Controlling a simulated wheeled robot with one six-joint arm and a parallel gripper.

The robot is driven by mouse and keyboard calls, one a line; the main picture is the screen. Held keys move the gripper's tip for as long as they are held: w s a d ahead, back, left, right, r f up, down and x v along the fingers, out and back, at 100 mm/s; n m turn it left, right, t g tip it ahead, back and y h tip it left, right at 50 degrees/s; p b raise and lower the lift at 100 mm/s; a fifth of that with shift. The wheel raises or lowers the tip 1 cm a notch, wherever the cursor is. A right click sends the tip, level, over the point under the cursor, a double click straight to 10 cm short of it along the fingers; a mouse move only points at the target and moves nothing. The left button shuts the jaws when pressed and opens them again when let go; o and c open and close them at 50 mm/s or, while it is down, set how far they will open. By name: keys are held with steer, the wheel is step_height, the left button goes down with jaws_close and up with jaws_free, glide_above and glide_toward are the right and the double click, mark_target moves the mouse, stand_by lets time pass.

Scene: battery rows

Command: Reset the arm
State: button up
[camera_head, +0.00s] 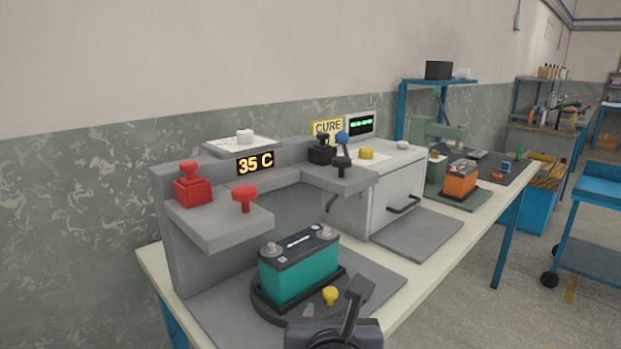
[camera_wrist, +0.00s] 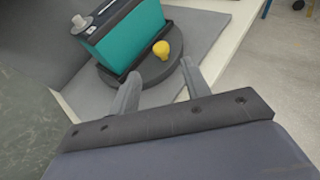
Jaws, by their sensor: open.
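My gripper (camera_wrist: 160,72) is open and empty, its two grey fingers apart in the wrist view. It also shows at the bottom of the head view (camera_head: 335,318). It is close in front of a teal battery with a black top (camera_head: 298,268), which stands upright on a dark round turntable (camera_head: 262,301). The battery also shows at the top of the wrist view (camera_wrist: 128,35). A yellow knob (camera_head: 330,295) on the turntable's near side lies just beyond the fingertips in the wrist view (camera_wrist: 161,48). I cannot tell whether a finger touches the turntable.
A grey fixture rises behind the battery, with a red clamp (camera_head: 192,187), red knob (camera_head: 244,197), black clamp (camera_head: 321,151) and 35 C display (camera_head: 255,163). Right are a grey box with a handle (camera_head: 395,190) and an orange battery (camera_head: 460,181). Floor lies open before the bench.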

mark_target(333, 288)
steer(key=x, duration=0.4)
steer(key=b+x, duration=0.1)
steer(key=x, duration=0.3)
steer(key=shift+w+d+b, duration=0.25)
steer(key=shift+w+b, duration=0.05)
steer(key=shift+w, duration=0.15)
steer(key=shift+d+r+n+y+p, duration=0.1)
steer(key=shift+d+n+y+p, duration=0.1)
steer(key=shift+n+y+p, duration=0.1)
steer(key=shift+w+d+n+y+p, duration=0.4)
steer(key=shift+w+n+y+p, duration=0.1)
steer(key=shift+n+y+p, duration=0.5)
steer(key=shift+d, duration=0.1)
